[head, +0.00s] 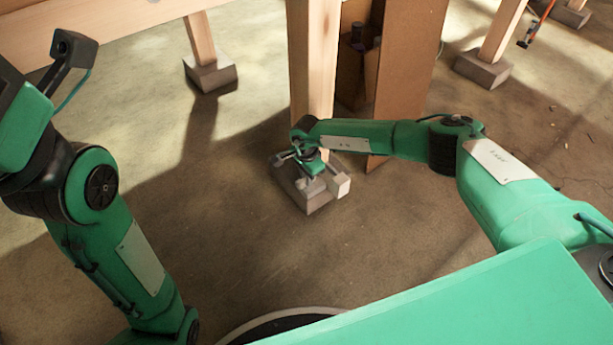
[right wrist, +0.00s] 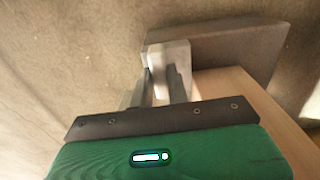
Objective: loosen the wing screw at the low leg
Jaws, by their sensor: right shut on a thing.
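The low leg (head: 313,60) is a pale wooden post that stands on a grey foot block (head: 312,203). My right gripper (head: 325,178) is down at this foot, in front of the post. In the right wrist view its two dark fingers (right wrist: 166,82) are shut on a small dark part against a pale grey block (right wrist: 168,53). I take this part for the wing screw; the fingers hide most of it. The pale block (head: 339,186) also shows in the head view, at the right of the foot. My left arm is at the left, its fingers out of view.
A brown upright board (head: 405,75) stands close behind the right arm, with dark items beside it. Other wooden legs on grey feet (head: 210,73) stand further back, one at the right (head: 482,70). The concrete floor (head: 390,235) in front is clear.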

